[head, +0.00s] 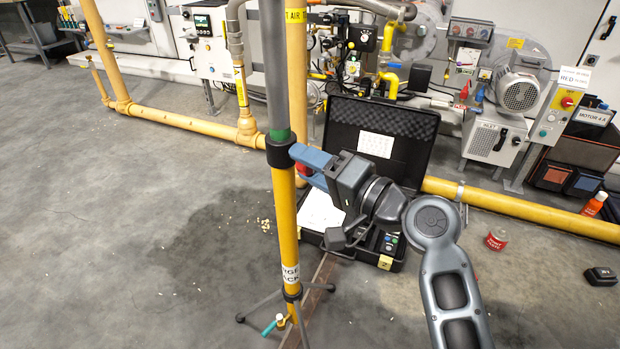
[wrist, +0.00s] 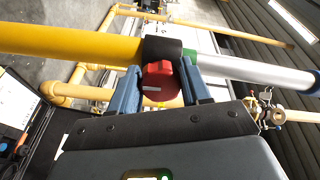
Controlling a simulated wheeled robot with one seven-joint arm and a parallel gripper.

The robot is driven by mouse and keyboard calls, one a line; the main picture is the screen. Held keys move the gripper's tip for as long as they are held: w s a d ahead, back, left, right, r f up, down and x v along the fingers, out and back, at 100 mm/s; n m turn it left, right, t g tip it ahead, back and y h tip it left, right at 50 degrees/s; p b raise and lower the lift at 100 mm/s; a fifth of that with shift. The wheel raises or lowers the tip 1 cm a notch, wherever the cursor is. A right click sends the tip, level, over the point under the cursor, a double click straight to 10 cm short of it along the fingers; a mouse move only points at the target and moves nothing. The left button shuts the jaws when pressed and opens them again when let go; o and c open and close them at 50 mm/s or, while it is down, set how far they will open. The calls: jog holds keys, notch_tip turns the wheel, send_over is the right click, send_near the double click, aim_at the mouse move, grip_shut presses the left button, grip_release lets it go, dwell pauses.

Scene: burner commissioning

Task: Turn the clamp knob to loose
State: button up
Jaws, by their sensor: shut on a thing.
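The clamp knob (wrist: 160,84) is red with a small pale mark on its face. It sits on the black collar (head: 279,150) of an upright pole, which also shows in the wrist view (wrist: 162,49). The pole is yellow (head: 285,215) below the collar and grey above, with a green band at the joint. My gripper (wrist: 159,78) has its blue fingers on either side of the knob and is shut on it. In the head view, my gripper (head: 300,166) reaches the collar from the right; only a bit of red shows between the fingers.
The pole stands on a tripod (head: 292,296) with spread legs. An open black case (head: 408,145) lies behind my gripper. A yellow floor pipe (head: 520,204) runs across the back. The floor at left is mostly clear.

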jog(key=n+b, duration=0.4)
jog(key=shift+f, duration=0.35)
jog(key=shift+r+n+b, duration=0.1)
jog(key=shift+n+b, duration=1.15)
jog(key=shift+n, duration=0.35)
jog(key=o, duration=1)
jog(key=shift+r, duration=0.1)
jog(key=shift+p+v, duration=0.7)
jog(key=shift+v, duration=3.2)
